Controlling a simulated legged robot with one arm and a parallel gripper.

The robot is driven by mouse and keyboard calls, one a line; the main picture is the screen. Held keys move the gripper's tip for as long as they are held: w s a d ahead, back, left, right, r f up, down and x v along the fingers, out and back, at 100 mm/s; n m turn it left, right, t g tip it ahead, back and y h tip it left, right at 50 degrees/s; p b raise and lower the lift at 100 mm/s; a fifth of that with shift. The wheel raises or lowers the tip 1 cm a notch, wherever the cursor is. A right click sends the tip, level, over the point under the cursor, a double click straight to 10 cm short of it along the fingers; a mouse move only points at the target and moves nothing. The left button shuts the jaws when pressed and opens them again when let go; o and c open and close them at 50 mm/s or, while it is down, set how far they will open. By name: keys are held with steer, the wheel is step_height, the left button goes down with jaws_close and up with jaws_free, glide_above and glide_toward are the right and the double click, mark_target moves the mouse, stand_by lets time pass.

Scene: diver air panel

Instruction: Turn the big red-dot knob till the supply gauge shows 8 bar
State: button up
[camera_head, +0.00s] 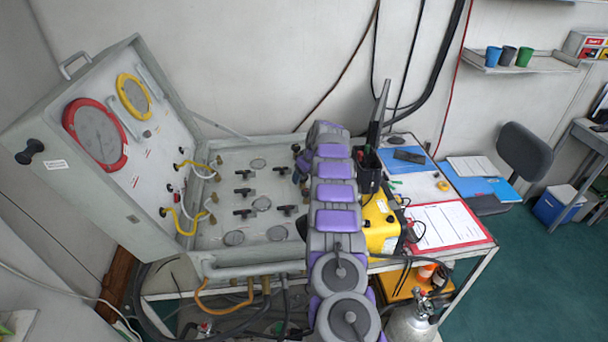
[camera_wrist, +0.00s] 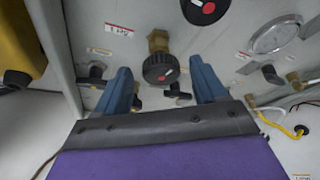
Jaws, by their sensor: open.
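In the wrist view my gripper (camera_wrist: 163,72) is open, with one blue finger on each side of a black ribbed knob (camera_wrist: 158,75) on a brass stem. The knob's face is seen at a slant and no finger visibly presses on it. A second black knob with a clear red dot (camera_wrist: 207,9) is above it, cut by the top edge. In the head view a large red-rimmed gauge (camera_head: 95,135) and a smaller yellow-rimmed gauge (camera_head: 134,95) sit on the raised lid. Their readings are too small to make out. My arm hides most of the panel's right side.
The open grey case (camera_head: 240,268) holds several black valve handles and round dials. Yellow hoses (camera_head: 183,228) loop at its left. A yellow box (camera_head: 381,225) and a red clipboard (camera_head: 447,226) lie right of my arm. A small dial (camera_wrist: 277,37) is right in the wrist view.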

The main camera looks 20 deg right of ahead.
steer(key=shift+c, duration=0.4)
steer(key=c, duration=1)
steer(key=shift+a+m, duration=0.1)
steer(key=shift+m, duration=0.2)
steer(key=m+p, duration=0.1)
steer(key=m+h, duration=0.1)
steer(key=shift+a+r+m+p, duration=0.15)
steer(key=shift+r+m+p, duration=0.05)
steer(key=shift+m+p, duration=0.15)
steer(key=m+h+p, duration=0.1)
steer(key=m, duration=0.1)
steer(key=m+h+p, duration=0.1)
steer(key=m, duration=0.1)
steer(key=shift+a+f+m, duration=0.1)
steer(key=shift+a+m, duration=0.1)
steer(key=shift+m, duration=0.05)
steer(key=m, duration=0.2)
steer(key=m+g+h, duration=0.1)
steer(key=m, duration=0.1)
steer(key=shift+w+f+m+h+p, duration=0.1)
steer(key=shift+w+m+h+p, duration=0.05)
steer(key=shift+m+h+p, duration=0.2)
steer(key=shift+a+m+g+h, duration=0.1)
steer(key=shift+m+g+h, duration=0.25)
steer(key=shift+m, duration=0.7)
steer(key=shift+w+a+m+p, duration=0.15)
steer(key=shift+m+p, duration=0.15)
steer(key=shift+m, duration=0.2)
